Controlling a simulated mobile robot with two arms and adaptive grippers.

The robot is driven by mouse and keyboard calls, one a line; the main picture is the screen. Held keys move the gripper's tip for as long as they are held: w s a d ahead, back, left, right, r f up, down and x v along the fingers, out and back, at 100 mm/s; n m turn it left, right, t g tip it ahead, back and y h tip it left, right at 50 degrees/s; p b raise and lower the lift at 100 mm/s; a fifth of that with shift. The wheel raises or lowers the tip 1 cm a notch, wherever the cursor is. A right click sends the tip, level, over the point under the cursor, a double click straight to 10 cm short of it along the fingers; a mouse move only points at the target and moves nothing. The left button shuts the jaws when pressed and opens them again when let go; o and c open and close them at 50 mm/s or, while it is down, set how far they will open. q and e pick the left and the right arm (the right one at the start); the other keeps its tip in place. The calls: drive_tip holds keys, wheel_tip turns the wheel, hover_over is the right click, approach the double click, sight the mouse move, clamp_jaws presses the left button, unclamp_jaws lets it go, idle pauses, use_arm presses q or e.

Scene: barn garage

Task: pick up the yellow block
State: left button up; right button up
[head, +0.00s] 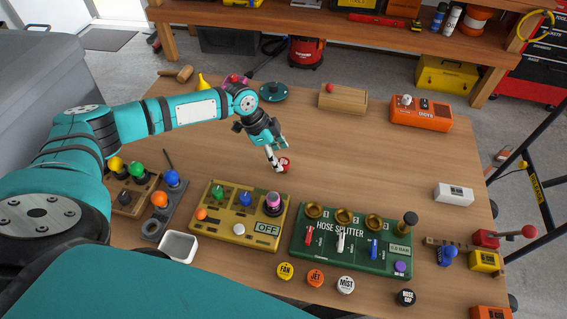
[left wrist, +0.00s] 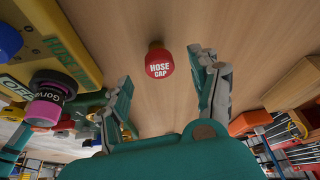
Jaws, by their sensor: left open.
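A yellow block-like piece (head: 485,261) with a pale label sits at the right front of the table, just in front of a red lever piece. I cannot tell whether the two are joined. My left gripper (head: 277,158) is open and points down over the middle of the table, well to the left of the yellow piece. A red cap (head: 285,164) marked HOSE CAP stands by its fingertips. In the left wrist view the red cap (left wrist: 159,63) is between the open fingers (left wrist: 165,70), touching neither. The yellow piece is not seen there. My right gripper is not in view.
The green hose splitter panel (head: 350,268) and yellow OFF panel (head: 238,229) stand in front of the gripper. A red lever (head: 510,234), blue knob piece (head: 446,256) and white box (head: 453,194) are at the right. The table middle is mostly clear.

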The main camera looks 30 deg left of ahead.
sight(284, 162)
use_arm(q)
drive_tip(key=x, duration=0.4)
drive_tip(key=shift+d+p, duration=0.15)
drive_tip(key=shift+p, duration=0.25)
drive_tip(key=shift+r, duration=0.1)
clamp_jaws()
